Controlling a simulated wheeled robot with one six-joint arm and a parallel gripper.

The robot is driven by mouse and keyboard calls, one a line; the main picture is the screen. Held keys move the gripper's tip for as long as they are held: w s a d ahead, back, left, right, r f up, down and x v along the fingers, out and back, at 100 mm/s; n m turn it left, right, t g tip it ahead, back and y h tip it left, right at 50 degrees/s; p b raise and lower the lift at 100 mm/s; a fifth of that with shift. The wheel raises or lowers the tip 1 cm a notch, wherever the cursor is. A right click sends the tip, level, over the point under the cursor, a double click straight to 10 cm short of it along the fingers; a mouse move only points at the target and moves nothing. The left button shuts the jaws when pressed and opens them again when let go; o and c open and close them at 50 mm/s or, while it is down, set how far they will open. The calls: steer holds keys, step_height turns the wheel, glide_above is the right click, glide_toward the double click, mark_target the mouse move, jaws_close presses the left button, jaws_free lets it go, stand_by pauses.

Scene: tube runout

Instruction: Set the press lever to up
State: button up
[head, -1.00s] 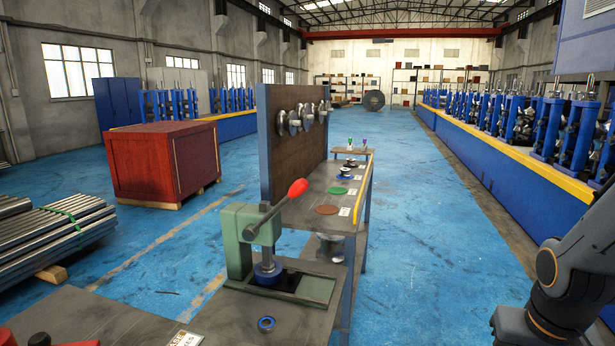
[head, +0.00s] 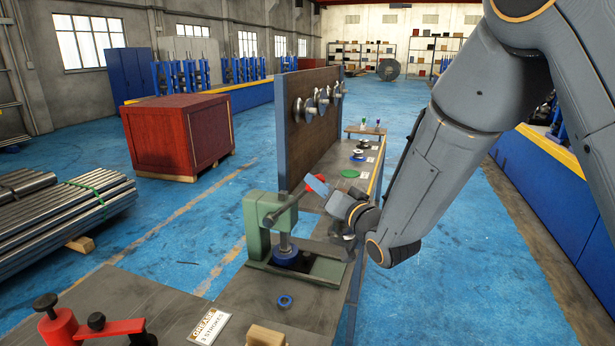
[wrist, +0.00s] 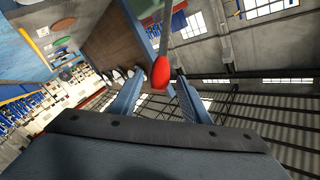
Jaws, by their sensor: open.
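The green press (head: 258,228) stands on the near bench. Its grey lever (head: 290,205) slants up and to the right from the pivot. The lever's red knob (head: 315,182) is partly hidden by my gripper (head: 322,188) in the head view. In the wrist view the red knob (wrist: 160,72) lies between the tips of my gripper's two blue fingers (wrist: 160,86), with the lever shaft (wrist: 165,30) running away from it. The fingers are apart, and I cannot tell whether either touches the knob. A blue ring (head: 287,256) sits under the press ram.
A loose blue ring (head: 285,301), a grease label (head: 208,327) and a red clamp-like device (head: 95,327) are on the near bench. A board with metal rollers (head: 310,110) stands behind the press. Blue floor is open to the right.

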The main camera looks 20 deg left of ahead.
steer(key=p+x, duration=0.2)
steer(key=x, duration=0.5)
steer(key=shift+w, duration=0.15)
steer(key=shift+a, duration=0.1)
jaws_close()
